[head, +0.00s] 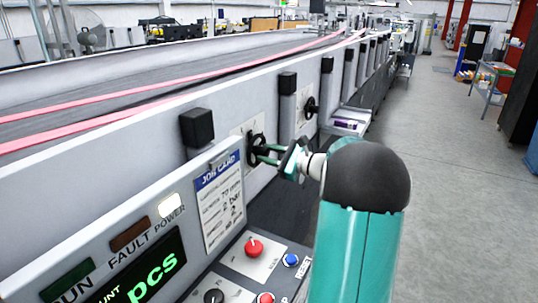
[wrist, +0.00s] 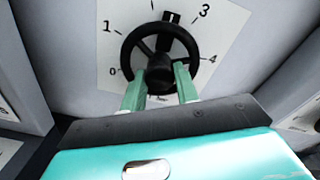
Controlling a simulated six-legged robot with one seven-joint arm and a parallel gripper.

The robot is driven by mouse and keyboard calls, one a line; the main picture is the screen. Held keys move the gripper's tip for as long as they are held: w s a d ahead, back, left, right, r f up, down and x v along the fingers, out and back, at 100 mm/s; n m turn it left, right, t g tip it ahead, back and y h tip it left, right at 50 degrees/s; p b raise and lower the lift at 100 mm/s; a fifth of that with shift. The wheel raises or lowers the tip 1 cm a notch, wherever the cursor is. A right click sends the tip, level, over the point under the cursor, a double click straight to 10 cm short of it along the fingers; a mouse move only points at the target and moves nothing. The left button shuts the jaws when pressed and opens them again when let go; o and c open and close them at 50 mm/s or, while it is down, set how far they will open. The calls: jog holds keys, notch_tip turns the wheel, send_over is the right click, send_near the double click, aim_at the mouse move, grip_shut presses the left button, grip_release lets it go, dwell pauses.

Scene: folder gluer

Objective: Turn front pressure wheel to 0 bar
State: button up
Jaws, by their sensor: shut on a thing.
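The near black pressure wheel (head: 257,149) sits on a pale dial plate on the machine's side. In the wrist view the wheel (wrist: 128,50) faces me, with 0, 1, 3 and 4 readable on the dial plate (wrist: 222,32). A black tab (wrist: 170,17) stands at the top of the wheel, between 1 and 3; the number there is hidden. My gripper (head: 268,155) is shut on this wheel. Its two green fingers (wrist: 160,78) reach the lower part of the wheel, beside the hub. A second, similar wheel (head: 310,108) is farther along the machine.
A job card (head: 220,200) hangs left of my gripper; one line appears to read 2 bar. A control panel (head: 235,275) with red and blue buttons is below. Black blocks (head: 197,127) stick out along the machine's side. The grey floor (head: 440,150) at the right is open.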

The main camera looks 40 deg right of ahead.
jog(key=n, duration=0.7)
jog(key=shift+s+d, duration=0.1)
jog(key=n, duration=0.7)
jog(key=shift+n, duration=0.3)
jog(key=n, duration=0.9)
jog(key=shift+n, duration=0.3)
